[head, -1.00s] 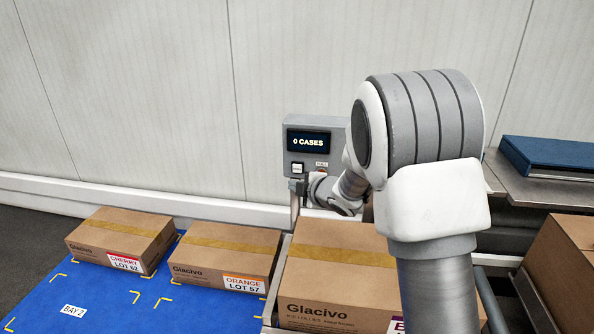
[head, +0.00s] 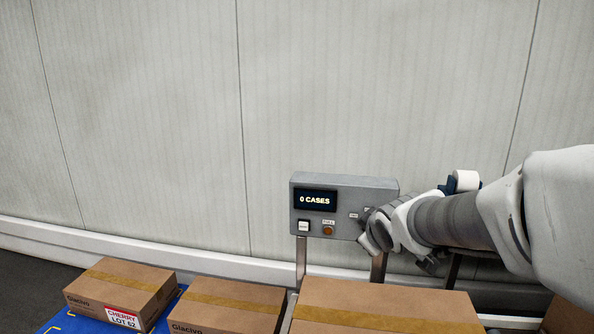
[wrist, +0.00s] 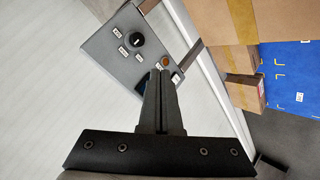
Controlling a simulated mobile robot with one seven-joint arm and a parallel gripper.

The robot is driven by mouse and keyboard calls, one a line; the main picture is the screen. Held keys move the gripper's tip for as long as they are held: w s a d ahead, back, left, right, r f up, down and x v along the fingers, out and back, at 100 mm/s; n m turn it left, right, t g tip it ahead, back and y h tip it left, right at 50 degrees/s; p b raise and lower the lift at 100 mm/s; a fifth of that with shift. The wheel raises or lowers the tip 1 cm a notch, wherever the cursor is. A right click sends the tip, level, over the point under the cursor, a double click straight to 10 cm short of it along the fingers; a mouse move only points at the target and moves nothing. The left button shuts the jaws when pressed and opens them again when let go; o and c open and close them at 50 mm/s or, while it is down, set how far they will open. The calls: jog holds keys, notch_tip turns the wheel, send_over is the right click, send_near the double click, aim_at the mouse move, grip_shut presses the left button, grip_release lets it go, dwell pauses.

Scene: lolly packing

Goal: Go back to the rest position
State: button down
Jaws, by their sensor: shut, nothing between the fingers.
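My gripper (wrist: 160,72) is shut and empty in the wrist view, its fingers together in front of the grey control panel. In the head view my arm comes in from the right, and its wrist end is in front of the right part of the panel (head: 345,183); the fingertips are hard to make out there. The panel's screen (head: 315,199) reads "0 CASES". A white button (head: 303,226) and an orange-brown button (head: 328,230) sit below it. In the wrist view the panel (wrist: 105,50) shows a black round knob (wrist: 136,39). I cannot tell whether the fingers touch the panel.
Below the panel are several cardboard cases: one labelled CHERRY LOT 62 (head: 125,285), a middle one (head: 228,305) and a larger one (head: 380,308). A blue mat (head: 62,323) lies at lower left. A tape-like roll (head: 466,181) shows behind my arm. The wall above is clear.

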jog(key=s+f+m+g, duration=0.1)
jog(key=s+m+g, duration=0.55)
jog(key=s, duration=1.95)
notch_tip(320, 180, up, 21)
jog(key=m+t+p, duration=0.1)
jog(key=m+p, duration=0.1)
jog(key=p, duration=1.9)
jog(key=shift+a+f, duration=0.2)
jog(key=shift+t, duration=0.25)
